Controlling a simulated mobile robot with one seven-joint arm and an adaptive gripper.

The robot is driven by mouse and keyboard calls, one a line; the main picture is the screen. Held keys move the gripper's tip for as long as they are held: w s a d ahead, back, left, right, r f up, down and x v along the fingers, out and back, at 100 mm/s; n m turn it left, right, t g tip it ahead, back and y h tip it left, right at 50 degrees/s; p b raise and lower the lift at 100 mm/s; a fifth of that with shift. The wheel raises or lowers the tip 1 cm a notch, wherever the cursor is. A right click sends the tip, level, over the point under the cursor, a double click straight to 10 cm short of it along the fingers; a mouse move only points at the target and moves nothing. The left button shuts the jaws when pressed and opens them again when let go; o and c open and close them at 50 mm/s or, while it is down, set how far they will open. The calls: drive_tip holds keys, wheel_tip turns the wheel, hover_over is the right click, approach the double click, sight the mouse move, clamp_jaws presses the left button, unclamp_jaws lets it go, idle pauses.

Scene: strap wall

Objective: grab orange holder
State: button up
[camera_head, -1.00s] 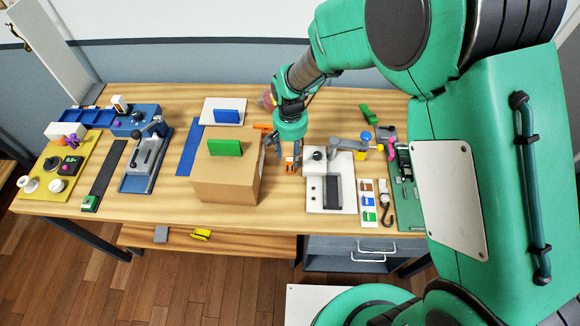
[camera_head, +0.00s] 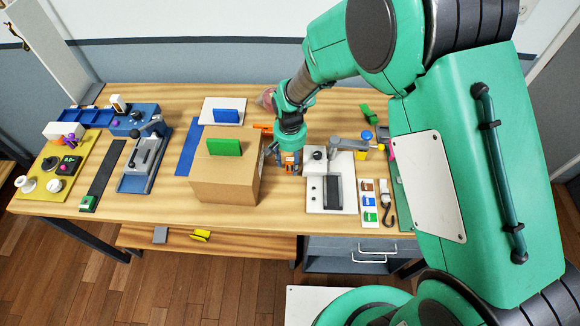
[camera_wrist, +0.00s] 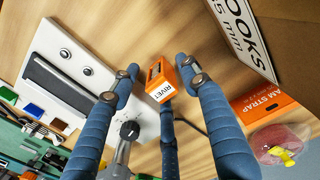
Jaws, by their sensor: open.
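An orange holder (camera_wrist: 158,82) with a white "RIVET" label stands on the wooden table, in the middle of the wrist view. My gripper (camera_wrist: 157,69) is open, with blue fingers on the left and right of the holder and a further dark finger below it in the picture. A gap shows between the holder and the side fingers; I cannot tell whether the lower finger touches it. In the head view my gripper (camera_head: 289,163) is over the same spot, between the cardboard box and the white press plate, and largely hides the holder.
The cardboard box (camera_head: 225,180) with a green block stands close left of my gripper. The white plate with a lever (camera_head: 315,192) is close right. Another orange piece, marked as a strap (camera_wrist: 268,107), and a reddish round thing (camera_wrist: 277,143) lie at the wrist view's right.

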drive_tip(key=shift+f, duration=0.55)
clamp_jaws()
